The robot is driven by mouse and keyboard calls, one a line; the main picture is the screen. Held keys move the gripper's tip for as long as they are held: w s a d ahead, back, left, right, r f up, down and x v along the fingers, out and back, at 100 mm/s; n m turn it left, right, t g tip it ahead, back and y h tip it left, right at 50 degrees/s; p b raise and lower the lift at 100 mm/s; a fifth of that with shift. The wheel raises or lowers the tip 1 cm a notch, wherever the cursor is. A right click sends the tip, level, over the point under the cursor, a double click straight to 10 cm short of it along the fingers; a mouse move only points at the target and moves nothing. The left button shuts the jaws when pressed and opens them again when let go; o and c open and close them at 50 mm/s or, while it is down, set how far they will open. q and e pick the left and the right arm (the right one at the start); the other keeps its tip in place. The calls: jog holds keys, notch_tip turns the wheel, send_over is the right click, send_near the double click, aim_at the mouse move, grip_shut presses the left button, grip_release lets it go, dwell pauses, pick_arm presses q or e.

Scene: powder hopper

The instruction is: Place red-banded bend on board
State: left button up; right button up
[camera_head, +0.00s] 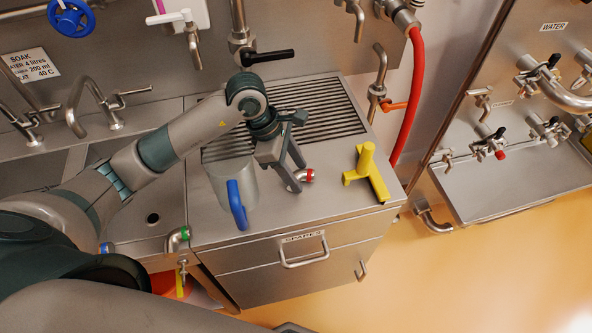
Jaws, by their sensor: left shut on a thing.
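The red-banded bend (307,175) is a short steel pipe elbow with a red ring at its right end. My left gripper (296,176) points down and is shut on it, hiding part of it. The bend is at or just above the smooth front part of the steel draining board (325,200), in front of the ridges. I cannot tell whether it touches the surface. My right gripper is not in view.
A steel jug with a blue handle (237,204) stands close left of the gripper. A yellow tool (367,175) stands to the right. A green-banded bend (178,238) and a blue-banded one (107,247) are at the sink's front edge. Ridged board (335,110) behind is clear.

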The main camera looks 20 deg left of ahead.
pick_arm(q)
jog(key=o, duration=1.1)
jog(key=shift+o, duration=0.2)
jog(key=shift+r, duration=0.15)
jog(key=b+v, duration=0.4)
jog(key=v, duration=0.7)
jog(key=shift+a+r, duration=0.2)
jog(key=shift+r, duration=0.15)
